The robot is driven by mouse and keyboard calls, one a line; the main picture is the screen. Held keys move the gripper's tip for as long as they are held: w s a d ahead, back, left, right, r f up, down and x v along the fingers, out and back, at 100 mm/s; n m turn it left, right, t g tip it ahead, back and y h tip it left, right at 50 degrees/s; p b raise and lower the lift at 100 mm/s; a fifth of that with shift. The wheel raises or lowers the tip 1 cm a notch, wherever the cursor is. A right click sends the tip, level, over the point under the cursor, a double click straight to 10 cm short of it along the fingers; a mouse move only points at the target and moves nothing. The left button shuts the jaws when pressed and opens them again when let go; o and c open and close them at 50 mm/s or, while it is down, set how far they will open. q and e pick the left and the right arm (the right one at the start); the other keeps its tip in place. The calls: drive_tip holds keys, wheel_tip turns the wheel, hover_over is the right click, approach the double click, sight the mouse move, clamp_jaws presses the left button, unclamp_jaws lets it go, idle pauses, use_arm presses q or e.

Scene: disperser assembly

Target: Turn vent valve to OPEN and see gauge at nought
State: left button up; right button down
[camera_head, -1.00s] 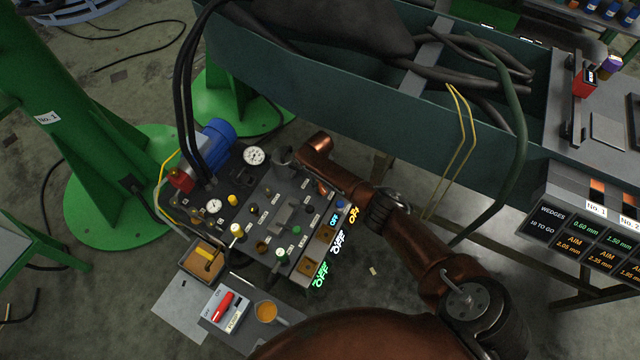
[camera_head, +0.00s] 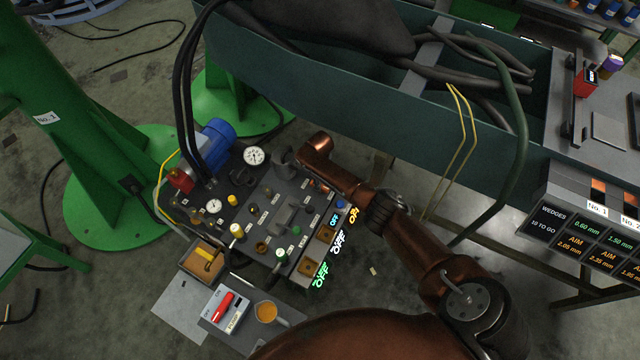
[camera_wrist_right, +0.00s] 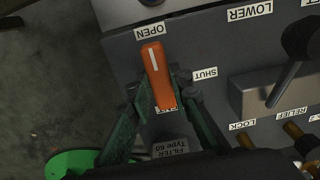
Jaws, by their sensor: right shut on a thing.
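The vent valve's orange handle (camera_wrist_right: 158,75) has a white line along it and points at the OPEN label (camera_wrist_right: 149,31) in the right wrist view. The SHUT label (camera_wrist_right: 205,73) is to its right. My right gripper (camera_wrist_right: 161,97) is shut on the handle, one dark green finger on each side. In the head view the handle (camera_head: 321,186) is a small orange patch below my right wrist, which mostly hides the gripper. A white round gauge (camera_head: 254,156) stands at the panel's back; a smaller one (camera_head: 214,206) is nearer left. Their pointers are too small to read. My left gripper is out of view.
A grey lever (camera_wrist_right: 280,88) by the LOWER label and brass LOCK and RELIEF knobs are right of the valve. A teal trough (camera_head: 330,95) runs behind my arm.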

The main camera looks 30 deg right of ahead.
drive_tip(key=c, duration=1.9)
unclamp_jaws()
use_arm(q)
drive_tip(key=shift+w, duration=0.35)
use_arm(e)
drive_tip(key=shift+o, duration=0.7)
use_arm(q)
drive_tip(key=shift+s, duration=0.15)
use_arm(e)
drive_tip(key=shift+r, duration=0.1)
drive_tip(key=shift+r, duration=0.35)
wheel_tip(320, 180, up, 11)
